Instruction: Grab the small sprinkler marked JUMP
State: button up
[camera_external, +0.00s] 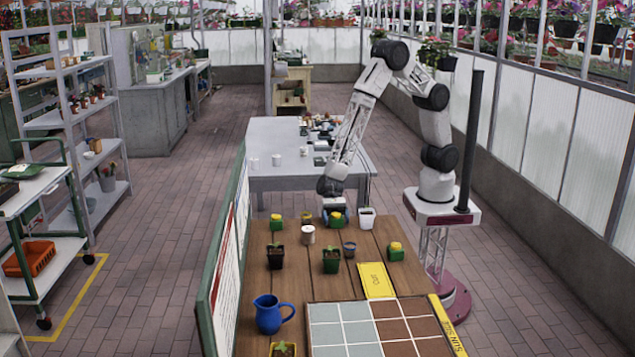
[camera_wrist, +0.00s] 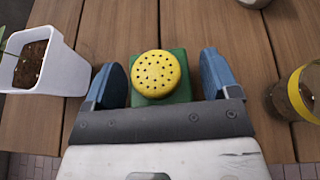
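A small sprinkler (camera_wrist: 159,74) with a round yellow, dotted head on a green block base lies between my gripper's fingers (camera_wrist: 165,85) in the wrist view. The blue fingers stand apart on either side of it, with a gap visible on each side. In the external view my gripper (camera_external: 335,209) is low over this sprinkler (camera_external: 337,219) at the far side of the wooden table. Similar green-and-yellow sprinklers stand at the far left (camera_external: 276,222) and at the right (camera_external: 396,251). No JUMP mark is readable on any of them.
A white plant pot (camera_wrist: 38,62) and a yellow-rimmed jar (camera_wrist: 303,92) flank my gripper. A white cup (camera_external: 308,235), dark seedling pots (camera_external: 331,264), a blue pitcher (camera_external: 269,315) and a yellow card (camera_external: 375,280) are on the table (camera_external: 300,290). A green-framed board edges its left.

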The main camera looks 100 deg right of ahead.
aim_at(337, 213)
jog(key=c, duration=0.9)
jog(key=shift+r, duration=0.25)
jog(key=shift+r, duration=0.85)
jog(key=shift+s+d+r, duration=0.15)
jog(key=shift+r, duration=0.65)
jog(key=s+d, duration=0.3)
jog(key=s, duration=0.1)
jog(key=s+d+r, duration=0.1)
jog(key=s+d, duration=0.2)
jog(key=s, duration=0.1)
jog(key=s+d, duration=0.3)
jog(key=s, duration=0.1)
jog(key=shift+s+d+r, duration=0.15)
jog(key=shift+d, duration=0.15)
